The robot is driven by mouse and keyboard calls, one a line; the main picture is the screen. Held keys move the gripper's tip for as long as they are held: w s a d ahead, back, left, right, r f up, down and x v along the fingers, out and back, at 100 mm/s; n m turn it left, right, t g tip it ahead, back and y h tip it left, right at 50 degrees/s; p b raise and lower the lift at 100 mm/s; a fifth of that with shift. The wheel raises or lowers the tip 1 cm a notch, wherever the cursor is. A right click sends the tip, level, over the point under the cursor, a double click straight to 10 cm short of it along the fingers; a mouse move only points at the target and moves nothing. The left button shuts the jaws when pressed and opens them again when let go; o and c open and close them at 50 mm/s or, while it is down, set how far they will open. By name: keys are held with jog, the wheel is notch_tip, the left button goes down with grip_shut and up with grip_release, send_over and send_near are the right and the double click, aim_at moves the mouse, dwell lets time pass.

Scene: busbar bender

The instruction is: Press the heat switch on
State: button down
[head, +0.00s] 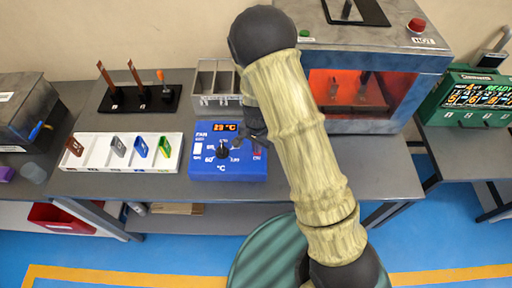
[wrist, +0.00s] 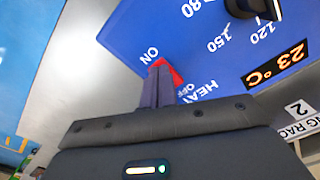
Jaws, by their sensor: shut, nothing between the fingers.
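The blue control box (head: 228,170) sits on the bench in the head view, with a black dial (head: 222,150) and a display reading 23 °C. In the wrist view the red heat switch (wrist: 177,75) lies between the ON and OFF marks on the blue panel (wrist: 190,50). My gripper (wrist: 158,72) is shut and empty, its fingertips right at the switch on the ON side and covering part of it. I cannot tell whether they touch it. In the head view my gripper (head: 258,137) is over the box's right side and hides most of the switch.
A glowing oven (head: 365,60) with a red button stands right of the box. A grey rack (head: 213,80) stands behind it. A white tray (head: 92,163) with coloured pieces lies to the left. A green meter box (head: 470,100) stands on the far right table.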

notch_tip(320, 180, up, 7)
jog(key=p, duration=0.6)
dwell(0.4)
jog(key=shift+r, duration=0.1)
dwell(0.4)
jog(key=s+d+r+n+t+b, duration=0.2)
jog(key=s+d+r+n+b, duration=0.2)
jog(key=s+d+r, duration=0.8)
notch_tip(320, 180, up, 3)
jog(key=shift+s+d+f+n+t, duration=0.25)
jog(key=shift+d+n, duration=0.45)
jog(key=shift+n, duration=0.5)
